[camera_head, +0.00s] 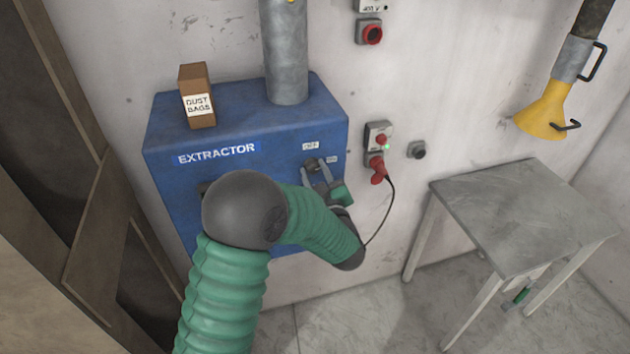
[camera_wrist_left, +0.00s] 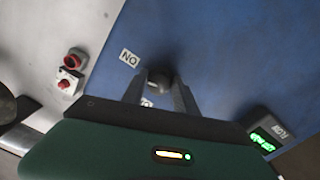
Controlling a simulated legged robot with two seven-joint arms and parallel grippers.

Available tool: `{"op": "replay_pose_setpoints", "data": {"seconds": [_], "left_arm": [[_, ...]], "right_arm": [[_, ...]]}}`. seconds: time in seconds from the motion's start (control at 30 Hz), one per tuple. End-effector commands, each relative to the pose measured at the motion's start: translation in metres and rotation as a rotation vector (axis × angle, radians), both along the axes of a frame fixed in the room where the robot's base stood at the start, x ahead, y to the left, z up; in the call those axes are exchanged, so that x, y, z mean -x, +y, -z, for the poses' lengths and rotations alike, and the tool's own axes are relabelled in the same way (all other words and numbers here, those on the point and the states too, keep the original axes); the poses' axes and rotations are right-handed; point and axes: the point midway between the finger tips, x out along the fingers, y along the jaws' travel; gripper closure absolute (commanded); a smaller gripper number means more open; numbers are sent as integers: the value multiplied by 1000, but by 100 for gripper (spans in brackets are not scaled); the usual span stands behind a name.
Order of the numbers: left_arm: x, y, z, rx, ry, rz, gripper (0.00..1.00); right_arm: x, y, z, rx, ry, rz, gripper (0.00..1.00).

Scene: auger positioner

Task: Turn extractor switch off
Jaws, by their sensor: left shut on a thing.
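The blue extractor (camera_head: 240,125) stands against the wall, with a white EXTRACTOR label on its front. Its switch is a dark round knob (camera_wrist_left: 159,82) on the front face, with an ON label (camera_wrist_left: 129,57) beside it. In the head view, the knob (camera_head: 311,164) is at the upper right of the front. My left gripper (camera_head: 317,174) is shut on the knob; in the left wrist view its two fingers (camera_wrist_left: 160,90) stand on either side of it. A second small label is partly hidden behind the gripper. My right gripper is not in view.
A dust bags box (camera_head: 197,97) and a grey duct (camera_head: 285,55) stand on top of the extractor. A red plug with a black cable (camera_head: 378,168) sits in a wall socket to the right. A grey table (camera_head: 520,210) and yellow hood (camera_head: 545,112) are further right.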

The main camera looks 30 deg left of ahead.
Motion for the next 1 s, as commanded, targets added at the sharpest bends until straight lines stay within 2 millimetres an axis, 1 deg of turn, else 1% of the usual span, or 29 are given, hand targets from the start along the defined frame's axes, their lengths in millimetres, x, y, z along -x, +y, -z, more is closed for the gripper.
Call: {"op": "replay_pose_setpoints", "data": {"seconds": [0.03,1.0], "left_arm": [[-1,0,5,22,-38,2,100],[-2,-1,5,619,-737,3,100]], "right_arm": [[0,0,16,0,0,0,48],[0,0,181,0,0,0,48]]}}
